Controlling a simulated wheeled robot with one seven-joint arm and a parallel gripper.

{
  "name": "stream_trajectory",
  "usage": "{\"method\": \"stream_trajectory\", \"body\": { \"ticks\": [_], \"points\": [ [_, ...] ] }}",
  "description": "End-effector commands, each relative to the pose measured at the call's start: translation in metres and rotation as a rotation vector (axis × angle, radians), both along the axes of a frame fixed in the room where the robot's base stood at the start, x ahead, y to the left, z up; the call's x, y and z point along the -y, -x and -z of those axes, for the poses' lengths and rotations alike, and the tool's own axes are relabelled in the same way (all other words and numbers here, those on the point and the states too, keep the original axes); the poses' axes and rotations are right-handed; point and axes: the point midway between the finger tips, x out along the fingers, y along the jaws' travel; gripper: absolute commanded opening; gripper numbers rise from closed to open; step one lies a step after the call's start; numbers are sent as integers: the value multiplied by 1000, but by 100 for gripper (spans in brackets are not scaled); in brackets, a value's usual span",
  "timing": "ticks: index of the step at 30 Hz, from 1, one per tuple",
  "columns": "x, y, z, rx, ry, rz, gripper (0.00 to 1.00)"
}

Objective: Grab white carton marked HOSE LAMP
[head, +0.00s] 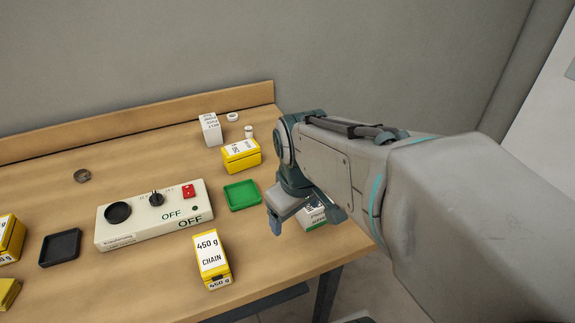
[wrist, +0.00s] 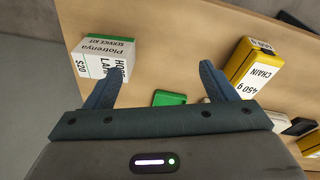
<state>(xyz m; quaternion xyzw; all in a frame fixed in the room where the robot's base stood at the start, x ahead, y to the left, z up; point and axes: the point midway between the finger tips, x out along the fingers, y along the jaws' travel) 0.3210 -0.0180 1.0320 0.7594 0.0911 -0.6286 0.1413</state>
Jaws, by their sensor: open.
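The white carton marked HOSE LAMP (wrist: 103,57), with a green SERVICE KIT band, lies at the upper left of the wrist view. In the head view the same carton (head: 313,214) shows at the table's right end, partly hidden by my gripper (head: 290,222). In the wrist view my gripper (wrist: 160,80) is open with nothing between its fingers. The left finger's tip appears near the carton's lower right edge; I cannot tell whether they touch.
A yellow CHAIN carton (head: 212,260), a green tray (head: 242,195), a yellow carton (head: 241,155) and a switch box (head: 153,215) stand left of my gripper. Another white carton (head: 211,129) is farther back. The table's edge lies close by the HOSE LAMP carton.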

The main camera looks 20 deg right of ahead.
Motion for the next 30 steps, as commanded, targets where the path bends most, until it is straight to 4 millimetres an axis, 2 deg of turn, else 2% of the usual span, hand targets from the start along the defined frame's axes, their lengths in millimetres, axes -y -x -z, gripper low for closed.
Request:
{"method": "stream_trajectory", "body": {
  "ticks": [9,18,21,26,30],
  "points": [
    [43,-45,-13,-127,102,-598,78],
    [89,-76,-13,-189,107,-1125,78],
    [99,-82,-12,-192,102,-1241,78],
    [108,-86,-10,-191,99,-1341,78],
    [109,-86,7,-192,94,-1362,78]
  ]
}}
